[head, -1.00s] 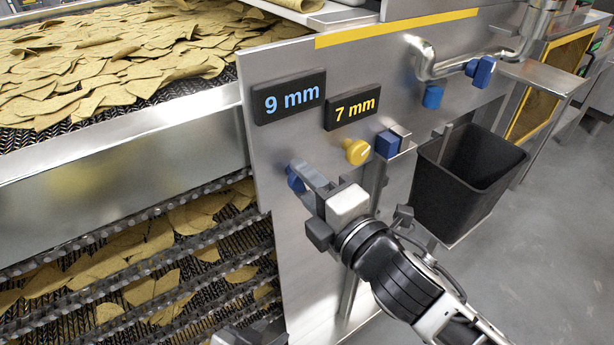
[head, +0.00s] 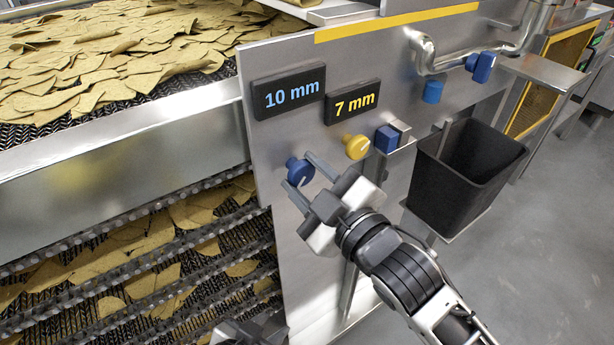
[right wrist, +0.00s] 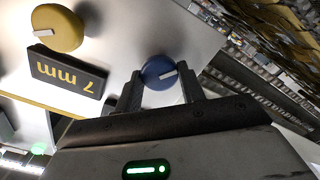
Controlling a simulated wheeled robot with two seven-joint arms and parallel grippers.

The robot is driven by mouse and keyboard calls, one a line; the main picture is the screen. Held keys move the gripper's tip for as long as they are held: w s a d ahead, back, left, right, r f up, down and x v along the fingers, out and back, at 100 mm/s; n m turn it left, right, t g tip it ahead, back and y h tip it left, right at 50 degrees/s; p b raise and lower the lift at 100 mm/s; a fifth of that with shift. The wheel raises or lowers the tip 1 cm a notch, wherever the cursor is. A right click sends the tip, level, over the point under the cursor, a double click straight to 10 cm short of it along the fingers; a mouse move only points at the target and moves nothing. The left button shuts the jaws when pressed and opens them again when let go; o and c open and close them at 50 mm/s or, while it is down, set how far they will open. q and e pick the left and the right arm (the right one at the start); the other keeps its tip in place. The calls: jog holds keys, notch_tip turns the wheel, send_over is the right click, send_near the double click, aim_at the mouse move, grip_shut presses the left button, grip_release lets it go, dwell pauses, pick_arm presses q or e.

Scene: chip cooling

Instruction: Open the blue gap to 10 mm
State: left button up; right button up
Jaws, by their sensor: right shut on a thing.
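The blue gap display (head: 289,91) reads 10 mm in the head view. The blue knob (head: 299,171) sits on the steel panel below it. My right gripper (head: 306,178) has one finger on each side of the blue knob and is shut on it.
A yellow knob (head: 356,147) is close to the right gripper, below a display (head: 352,101) reading 7 mm. A blue block (head: 386,139) sits right of it. A black bin (head: 470,165) hangs at the right. Conveyor belts with chips (head: 110,55) fill the left.

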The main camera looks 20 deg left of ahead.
jog(key=m, duration=0.4)
dwell(0.5)
jog(key=o, duration=1)
jog(key=shift+b+v, duration=1.45)
jog(key=shift+v, duration=6.55)
